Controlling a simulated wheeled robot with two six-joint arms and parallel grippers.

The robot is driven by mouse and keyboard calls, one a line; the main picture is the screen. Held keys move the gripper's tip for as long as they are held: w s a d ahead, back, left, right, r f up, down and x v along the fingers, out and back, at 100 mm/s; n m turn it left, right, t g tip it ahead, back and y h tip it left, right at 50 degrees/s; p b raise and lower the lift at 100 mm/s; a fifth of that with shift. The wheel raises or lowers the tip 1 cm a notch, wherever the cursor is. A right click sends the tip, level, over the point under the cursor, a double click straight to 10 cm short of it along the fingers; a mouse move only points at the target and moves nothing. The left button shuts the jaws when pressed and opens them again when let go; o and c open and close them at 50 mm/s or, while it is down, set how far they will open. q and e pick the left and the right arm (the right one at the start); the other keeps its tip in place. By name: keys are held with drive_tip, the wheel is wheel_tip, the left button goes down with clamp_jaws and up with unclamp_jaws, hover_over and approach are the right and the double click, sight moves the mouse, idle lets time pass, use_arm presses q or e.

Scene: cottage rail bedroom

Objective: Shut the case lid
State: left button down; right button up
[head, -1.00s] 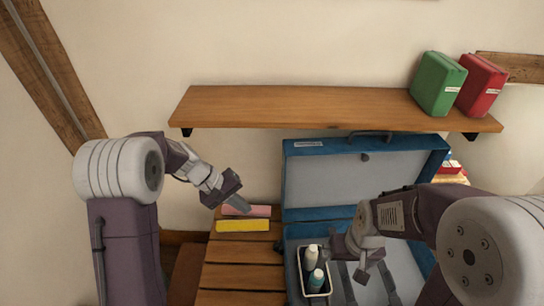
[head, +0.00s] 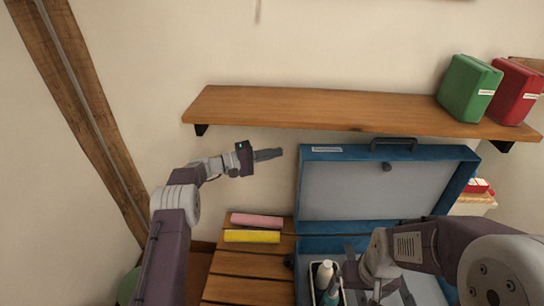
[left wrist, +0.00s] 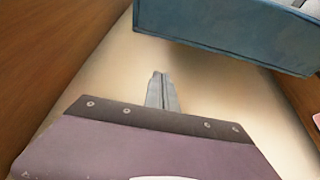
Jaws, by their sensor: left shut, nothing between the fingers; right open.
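The blue case stands open on the slatted wooden surface, its lid (head: 375,192) raised upright with the grey lining facing me and a dark handle on its top edge. My left gripper (head: 276,154) is shut and empty, pointing right, just left of the lid's upper left corner; a small gap shows between them in this view. The left wrist view shows the closed fingers (left wrist: 160,85) below a blue panel, apparently the lid (left wrist: 230,35). My right gripper (head: 362,280) is open, low over the case base (head: 428,290), partly hidden by its own arm.
A wooden shelf (head: 320,108) with green (head: 469,88) and red (head: 516,92) boxes runs behind, just above the lid.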

use_arm(q)
drive_tip(key=s+d, duration=0.1)
drive_tip(key=d, duration=0.4)
drive_tip(key=shift+s+d+p, duration=0.3)
drive_tip(key=shift+d+p, duration=0.05)
drive_tip(key=shift+d, duration=0.05)
idle(0.4)
